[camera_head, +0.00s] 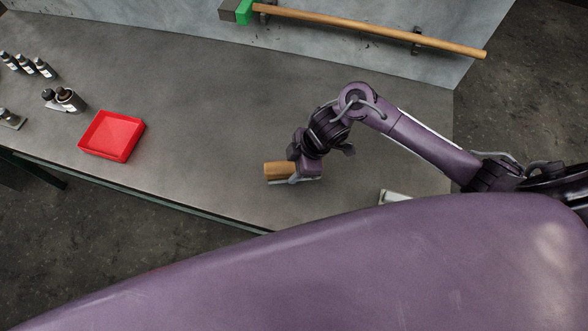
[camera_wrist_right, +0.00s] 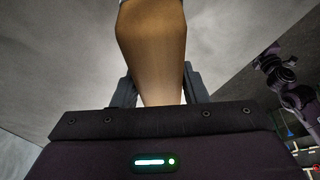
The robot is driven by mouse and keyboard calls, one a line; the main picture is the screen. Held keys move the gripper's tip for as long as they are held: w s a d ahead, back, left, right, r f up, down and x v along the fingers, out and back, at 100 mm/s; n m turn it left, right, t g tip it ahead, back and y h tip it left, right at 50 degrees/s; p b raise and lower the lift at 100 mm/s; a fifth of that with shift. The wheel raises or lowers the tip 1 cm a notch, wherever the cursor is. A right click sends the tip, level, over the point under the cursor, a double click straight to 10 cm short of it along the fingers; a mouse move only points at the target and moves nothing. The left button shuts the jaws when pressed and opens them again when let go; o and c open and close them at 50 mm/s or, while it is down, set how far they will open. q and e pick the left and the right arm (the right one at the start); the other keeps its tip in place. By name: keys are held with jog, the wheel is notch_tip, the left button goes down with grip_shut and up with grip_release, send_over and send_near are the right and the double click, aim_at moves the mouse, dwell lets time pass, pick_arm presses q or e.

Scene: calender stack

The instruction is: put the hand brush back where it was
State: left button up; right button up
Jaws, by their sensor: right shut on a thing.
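My right gripper (camera_head: 300,172) is shut on a light wooden piece, the hand brush (camera_head: 277,170), over the front part of the grey table. The wood sticks out to the left of the jaws. In the right wrist view the wooden part (camera_wrist_right: 152,45) stands between the two dark fingers (camera_wrist_right: 158,88) and runs out past the top edge. The bristles are not clearly seen. I cannot tell whether the brush touches the table. A purple arm, probably my left, shows small at the right of the wrist view; its jaws cannot be made out.
A red tray (camera_head: 110,136) lies on the grey table (camera_head: 210,100) at the left, with several dark bottles (camera_head: 38,68) beyond. A pale object (camera_head: 394,197) sits at the front edge, partly hidden. A long wooden handle (camera_head: 370,34) is held on the back panel. The table's middle is clear.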

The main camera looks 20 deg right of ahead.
jog(key=shift+f, duration=1.2)
jog(key=shift+f, duration=0.1)
jog(key=o, duration=0.9)
jog(key=shift+o, duration=0.2)
jog(key=shift+r, duration=0.2)
jog(key=v, duration=1.2)
jog(key=shift+s, duration=0.1)
jog(key=shift+f, duration=0.1)
